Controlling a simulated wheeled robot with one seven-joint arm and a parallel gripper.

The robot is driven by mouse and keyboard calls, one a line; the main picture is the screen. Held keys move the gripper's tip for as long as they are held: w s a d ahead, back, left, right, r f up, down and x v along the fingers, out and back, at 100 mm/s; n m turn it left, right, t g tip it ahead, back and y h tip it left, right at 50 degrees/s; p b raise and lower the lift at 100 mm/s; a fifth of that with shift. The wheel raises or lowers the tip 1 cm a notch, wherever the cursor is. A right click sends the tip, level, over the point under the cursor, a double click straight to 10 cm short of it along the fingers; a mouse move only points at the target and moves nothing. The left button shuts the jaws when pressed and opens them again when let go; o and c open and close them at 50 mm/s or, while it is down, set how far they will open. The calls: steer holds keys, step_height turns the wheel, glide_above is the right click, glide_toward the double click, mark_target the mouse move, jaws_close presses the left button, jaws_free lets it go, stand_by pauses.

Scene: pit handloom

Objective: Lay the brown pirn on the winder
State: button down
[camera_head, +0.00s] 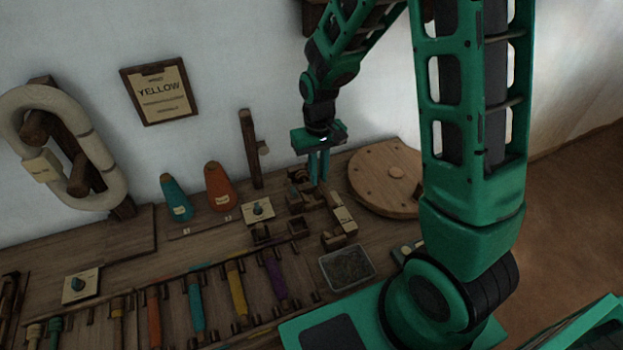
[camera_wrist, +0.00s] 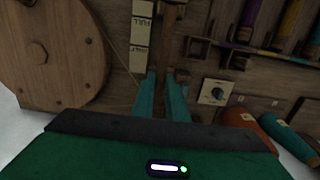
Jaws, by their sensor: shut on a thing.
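My gripper (camera_head: 319,182) points straight down over the wooden winder (camera_head: 338,232) at the back of the bench, left of the large wheel. Its two teal fingers are close together in the wrist view (camera_wrist: 161,76) and shut on a thin brown piece. I take this to be the brown pirn (camera_wrist: 171,20), which runs away from the fingertips among brown wood of the same tone. Its outline is unclear, and I cannot tell whether it touches the winder's supports. A white FULL/HALF gauge (camera_wrist: 138,40) stands beside the fingers.
The round wooden wheel (camera_head: 375,170) stands close on the right. A rack holds several coloured pirns, including a purple one (camera_head: 275,278). Teal (camera_head: 175,198) and orange (camera_head: 219,187) cones and a dial (camera_head: 258,210) are left of the gripper. A grey tray (camera_head: 347,268) lies in front.

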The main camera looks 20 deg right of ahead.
steer(key=shift+s+a+f, duration=0.15)
steer(key=shift+s+a, duration=0.15)
steer(key=shift+s, duration=0.45)
steer(key=shift+f, duration=4.2)
steer(key=c, duration=1.7)
jaws_free()
steer(key=o, duration=0.3)
steer(key=shift+o, duration=0.2)
steer(key=shift+r, duration=4.05)
